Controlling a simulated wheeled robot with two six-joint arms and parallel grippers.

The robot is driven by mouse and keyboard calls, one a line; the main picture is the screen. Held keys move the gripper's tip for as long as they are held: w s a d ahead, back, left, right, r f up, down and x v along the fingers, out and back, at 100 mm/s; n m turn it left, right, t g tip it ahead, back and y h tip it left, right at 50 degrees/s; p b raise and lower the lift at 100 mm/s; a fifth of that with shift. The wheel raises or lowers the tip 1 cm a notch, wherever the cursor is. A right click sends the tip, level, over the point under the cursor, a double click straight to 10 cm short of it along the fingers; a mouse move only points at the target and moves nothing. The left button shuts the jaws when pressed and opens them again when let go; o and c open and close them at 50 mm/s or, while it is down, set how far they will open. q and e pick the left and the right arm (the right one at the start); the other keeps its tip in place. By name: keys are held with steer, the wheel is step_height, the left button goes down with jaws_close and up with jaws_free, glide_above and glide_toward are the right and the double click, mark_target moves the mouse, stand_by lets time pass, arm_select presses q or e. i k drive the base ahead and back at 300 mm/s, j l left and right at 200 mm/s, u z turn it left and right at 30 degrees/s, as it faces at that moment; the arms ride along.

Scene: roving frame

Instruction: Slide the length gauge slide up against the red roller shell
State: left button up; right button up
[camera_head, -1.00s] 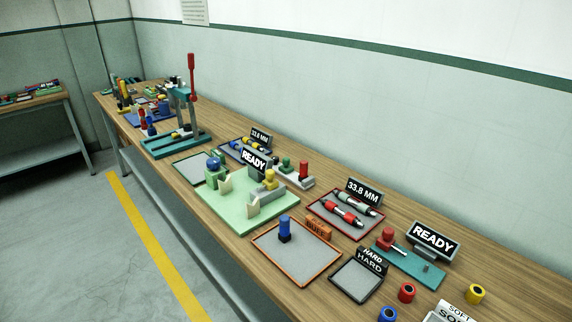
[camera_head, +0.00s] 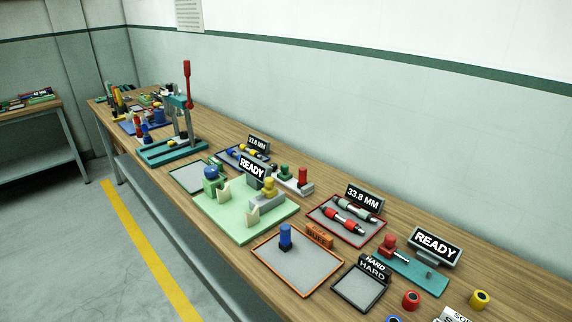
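A red hollow cylinder (camera_head: 411,300), which looks like the red roller shell, stands loose near the bottom right of the head view. The red shell stands apart from this base. Neither of my grippers is in view.
A yellow hollow cylinder (camera_head: 480,299) stands right of the red one, with a blue one (camera_head: 393,319) cut off at the bottom. A HARD tray (camera_head: 343,290), an orange-rimmed tray (camera_head: 262,263), a red-rimmed tray (camera_head: 319,223) and a green fixture (camera_head: 226,228) crowd the bench.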

mark_target(284, 175)
steer(key=i+j, duration=0.2)
steer(key=j, duration=0.15)
steer(key=i+j+z, duration=0.1)
steer(key=j, duration=0.25)
steer(key=i+j, duration=0.25)
steer(key=j, duration=0.15)
steer(key=i+j+z, duration=0.15)
steer(key=j, duration=0.2)
steer(key=i+j, duration=0.2)
steer(key=j, duration=0.2)
